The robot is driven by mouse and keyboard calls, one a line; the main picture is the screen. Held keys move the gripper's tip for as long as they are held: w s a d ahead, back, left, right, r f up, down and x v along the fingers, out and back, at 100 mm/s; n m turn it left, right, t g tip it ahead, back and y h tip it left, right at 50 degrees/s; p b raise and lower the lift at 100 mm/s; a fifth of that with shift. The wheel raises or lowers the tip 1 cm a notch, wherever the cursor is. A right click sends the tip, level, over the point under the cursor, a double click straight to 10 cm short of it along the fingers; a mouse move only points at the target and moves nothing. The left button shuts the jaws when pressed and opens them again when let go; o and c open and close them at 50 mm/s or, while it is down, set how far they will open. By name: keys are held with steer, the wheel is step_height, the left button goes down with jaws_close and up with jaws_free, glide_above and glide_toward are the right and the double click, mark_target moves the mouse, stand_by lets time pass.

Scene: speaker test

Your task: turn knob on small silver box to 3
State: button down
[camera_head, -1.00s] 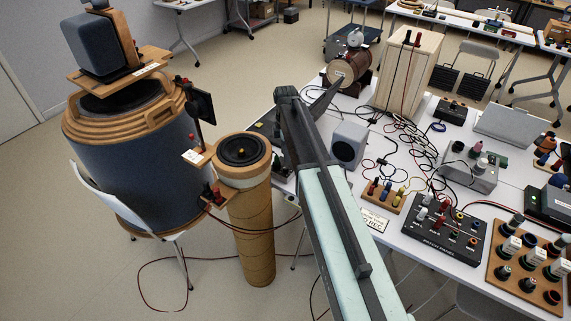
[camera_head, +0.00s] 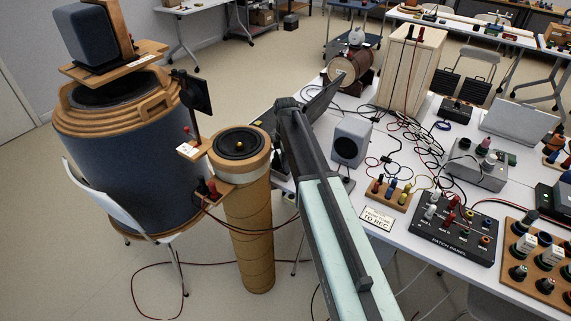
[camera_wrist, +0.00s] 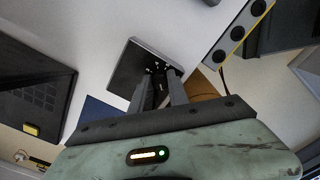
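A silver box (camera_head: 486,176) with knobs on top stands on the right part of the white table in the head view. The number its knobs point to is too small to read. My gripper is hidden behind my arm in the head view. In the wrist view my gripper (camera_wrist: 163,72) has its two dark fingers close together over a dark, square, flat-topped object (camera_wrist: 132,74). A small dark part shows between the fingers; I cannot tell whether they touch it. I cannot tell whether this square object is a silver box.
A grey speaker (camera_head: 350,145) stands right of my arm, with tangled cables behind it. A patch panel (camera_head: 440,244) lies near the table's front edge. A tall cardboard tube (camera_head: 249,220) and a large blue drum (camera_head: 125,160) stand left of the table.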

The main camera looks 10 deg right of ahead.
steer(key=shift+m, duration=0.3)
steer(key=m, duration=0.3)
steer(key=shift+m, duration=0.4)
steer(key=m, duration=0.4)
steer(key=shift+m, duration=0.3)
steer(key=m, duration=0.4)
steer(key=shift+m, duration=2)
steer(key=c, duration=1.5)
jaws_free()
steer(key=shift+c, duration=0.2)
